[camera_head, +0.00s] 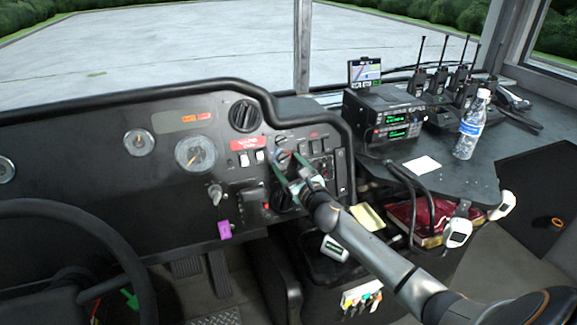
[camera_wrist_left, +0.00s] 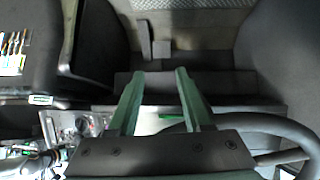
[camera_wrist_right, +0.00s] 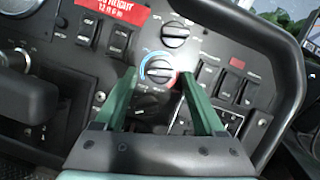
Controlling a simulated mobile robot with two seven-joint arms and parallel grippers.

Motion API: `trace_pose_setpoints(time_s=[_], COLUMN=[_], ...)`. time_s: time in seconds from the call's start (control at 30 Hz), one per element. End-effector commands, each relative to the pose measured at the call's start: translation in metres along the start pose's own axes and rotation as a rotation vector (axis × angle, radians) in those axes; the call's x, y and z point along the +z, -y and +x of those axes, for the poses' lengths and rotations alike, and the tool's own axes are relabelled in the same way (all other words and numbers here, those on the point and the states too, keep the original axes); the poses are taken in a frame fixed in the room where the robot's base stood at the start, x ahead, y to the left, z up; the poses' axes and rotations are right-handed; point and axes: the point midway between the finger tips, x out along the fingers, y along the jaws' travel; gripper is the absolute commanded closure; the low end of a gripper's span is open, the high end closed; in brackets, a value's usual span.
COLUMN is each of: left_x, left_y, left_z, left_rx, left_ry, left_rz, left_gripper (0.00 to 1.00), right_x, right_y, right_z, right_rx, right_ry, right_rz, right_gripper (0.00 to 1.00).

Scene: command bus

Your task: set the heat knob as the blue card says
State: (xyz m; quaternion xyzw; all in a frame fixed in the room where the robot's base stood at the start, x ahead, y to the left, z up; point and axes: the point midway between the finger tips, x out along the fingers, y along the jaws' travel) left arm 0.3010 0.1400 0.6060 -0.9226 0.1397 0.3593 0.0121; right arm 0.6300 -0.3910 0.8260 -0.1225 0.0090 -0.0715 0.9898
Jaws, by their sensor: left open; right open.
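The heat knob (camera_wrist_right: 159,71) is a round black dial with a blue-to-red arc around it in the right wrist view. Its raised grip bar looks close to level. In the head view it is small on the dashboard (camera_head: 284,156). My right gripper (camera_wrist_right: 158,76) is open, with one green finger on each side of the knob; I cannot tell whether they touch it. In the head view the right gripper (camera_head: 286,161) reaches the panel. My left gripper (camera_wrist_left: 160,74) is open and empty over the floor area. I cannot make out a blue card.
Another black knob (camera_wrist_right: 175,34) sits above the heat knob, with rocker switches (camera_wrist_right: 222,82) to the right. The steering wheel (camera_head: 75,207) is at left.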

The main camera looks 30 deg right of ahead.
Motion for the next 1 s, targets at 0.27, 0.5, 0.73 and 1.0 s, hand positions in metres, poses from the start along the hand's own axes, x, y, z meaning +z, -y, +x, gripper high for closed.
trace_pose_setpoints(time_s=[0.27, 0.5, 0.73, 1.0], left_x=[0.0010, 0.0028, 0.0033, 0.0032], left_y=[0.0002, 0.0003, 0.0002, 0.0000], left_z=[0.0001, 0.0006, 0.0008, 0.0009], left_rx=[-0.001, -0.001, -0.001, 0.000], left_ry=[0.002, 0.006, 0.006, 0.006], left_rz=[-0.001, -0.002, -0.002, -0.002], left_gripper=[0.50, 0.50, 0.50, 0.50], right_x=[0.0000, 0.0000, -0.0001, -0.0002], right_y=[-0.0001, -0.0001, -0.0001, -0.0003], right_z=[-0.0002, -0.0003, -0.0004, -0.0004], right_rx=[0.000, 0.000, 0.000, -0.001], right_ry=[0.000, 0.000, 0.000, 0.000], right_rz=[0.001, 0.001, 0.001, 0.005], right_gripper=[0.47, 0.74, 1.00, 1.00])
